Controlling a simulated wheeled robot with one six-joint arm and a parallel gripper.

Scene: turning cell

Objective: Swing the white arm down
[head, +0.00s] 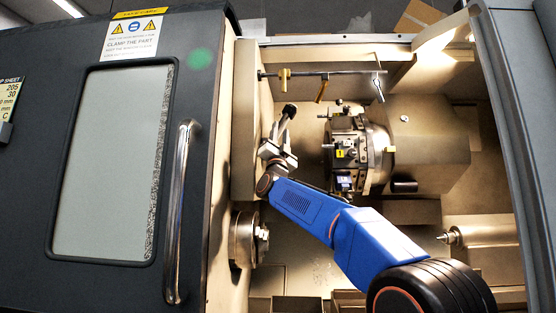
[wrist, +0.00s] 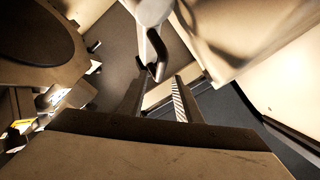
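The white arm (wrist: 152,14) enters the wrist view from the top, with a broad rounded white part and a narrower stem that ends in a dark hooked tip. In the head view a pale rod with a black end (head: 283,124), which looks like the same arm, slants up to the right just above my gripper (head: 276,153). In the wrist view my gripper (wrist: 158,92) has its two fingers apart, with a gap between them. The dark tip lies near the fingertips. I cannot tell whether it touches them. No grip on it shows.
A tool turret (head: 352,150) stands to the right of my gripper. A chuck (head: 247,240) is below left, and a pointed tailstock centre (head: 450,237) is at lower right. A rail with brass-coloured fittings (head: 321,88) crosses above. The dark door (head: 100,150) with its handle (head: 181,210) is at left.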

